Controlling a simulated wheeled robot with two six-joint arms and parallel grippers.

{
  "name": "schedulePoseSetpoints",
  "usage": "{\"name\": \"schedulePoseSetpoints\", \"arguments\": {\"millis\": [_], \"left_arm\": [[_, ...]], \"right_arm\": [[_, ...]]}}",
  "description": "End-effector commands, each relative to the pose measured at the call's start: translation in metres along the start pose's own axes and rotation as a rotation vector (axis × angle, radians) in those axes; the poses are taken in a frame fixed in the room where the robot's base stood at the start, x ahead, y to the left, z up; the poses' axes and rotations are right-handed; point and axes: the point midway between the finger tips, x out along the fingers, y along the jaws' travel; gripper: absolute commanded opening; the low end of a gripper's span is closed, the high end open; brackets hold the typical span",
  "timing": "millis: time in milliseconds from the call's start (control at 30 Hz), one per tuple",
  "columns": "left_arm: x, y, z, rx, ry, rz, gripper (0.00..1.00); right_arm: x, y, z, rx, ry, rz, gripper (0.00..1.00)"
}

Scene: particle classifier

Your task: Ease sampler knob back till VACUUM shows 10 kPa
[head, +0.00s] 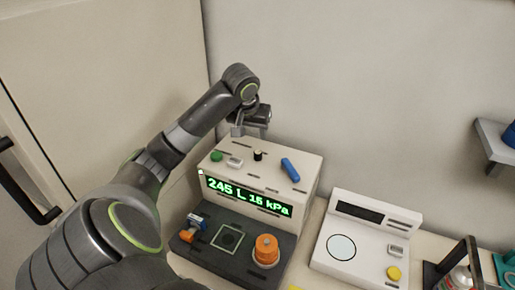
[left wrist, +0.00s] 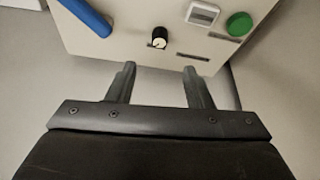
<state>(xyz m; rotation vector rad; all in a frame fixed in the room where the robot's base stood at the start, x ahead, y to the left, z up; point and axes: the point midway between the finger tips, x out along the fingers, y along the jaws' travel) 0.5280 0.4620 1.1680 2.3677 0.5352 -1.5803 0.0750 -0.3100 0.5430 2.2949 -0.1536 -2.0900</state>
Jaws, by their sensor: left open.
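The sampler (head: 255,190) is a white box on a dark base; its green display (head: 248,196) reads 245 L and 15 kPa. A small black knob (head: 258,156) with a pale cap stands on its top, and it also shows in the left wrist view (left wrist: 159,37). My left gripper (head: 250,131) is above and behind the box's back edge. In the left wrist view its two fingers (left wrist: 160,72) are apart and empty, with the knob just beyond the tips, between them and not touched. My right gripper is not in view.
On the box top are a green button (head: 217,155), a white rocker switch (head: 234,162) and a blue handle (head: 290,169). An orange knob (head: 266,250) stands on the base. A white scale-like device (head: 355,240) is to the right. The wall is close behind.

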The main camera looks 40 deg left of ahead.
Motion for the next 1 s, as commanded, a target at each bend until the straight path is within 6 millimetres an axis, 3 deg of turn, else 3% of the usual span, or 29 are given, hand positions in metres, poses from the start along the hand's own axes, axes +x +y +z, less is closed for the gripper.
{"name": "schedulePoseSetpoints", "arguments": {"millis": [300, 500, 700, 1000], "left_arm": [[0.069, 0.001, 0.0, -0.002, -0.005, 0.002, 0.47], [0.1, 0.001, 0.0, -0.001, -0.002, 0.002, 0.47], [0.114, 0.0, 0.0, 0.002, -0.001, 0.0, 0.47], [0.115, 0.0, 0.0, 0.002, 0.0, 0.0, 0.45]], "right_arm": [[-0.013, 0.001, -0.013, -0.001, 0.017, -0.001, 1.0], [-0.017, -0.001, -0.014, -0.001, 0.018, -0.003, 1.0], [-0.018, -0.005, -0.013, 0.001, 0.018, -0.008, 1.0], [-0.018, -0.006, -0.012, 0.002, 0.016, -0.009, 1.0]]}}
